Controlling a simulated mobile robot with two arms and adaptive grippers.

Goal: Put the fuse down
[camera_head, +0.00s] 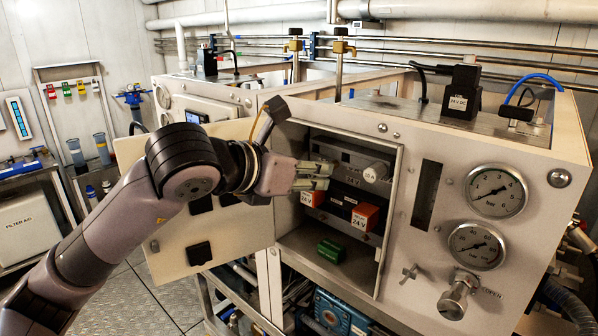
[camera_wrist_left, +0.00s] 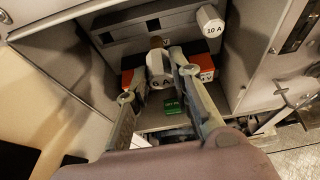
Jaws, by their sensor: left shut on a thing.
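My left gripper (camera_head: 318,176) reaches into the open compartment of the white machine (camera_head: 450,133) from the left. In the left wrist view, its fingers (camera_wrist_left: 160,64) are shut on a white cylindrical fuse (camera_wrist_left: 158,74) marked 6 A, with a brass-coloured end pointing toward the back. The held fuse is mostly hidden by the gripper in the head view. A second white fuse (camera_head: 376,172), marked 10 A, sits on the grey panel to the right of the fingers; it also shows in the left wrist view (camera_wrist_left: 210,20). My right gripper is out of view.
Orange and white 24 V blocks (camera_head: 366,217) stand in the compartment below the fuses. A green block (camera_head: 331,251) lies on its floor, with bare floor around it. The open door (camera_head: 230,240) hangs to the left. Gauges (camera_head: 497,192) are on the right.

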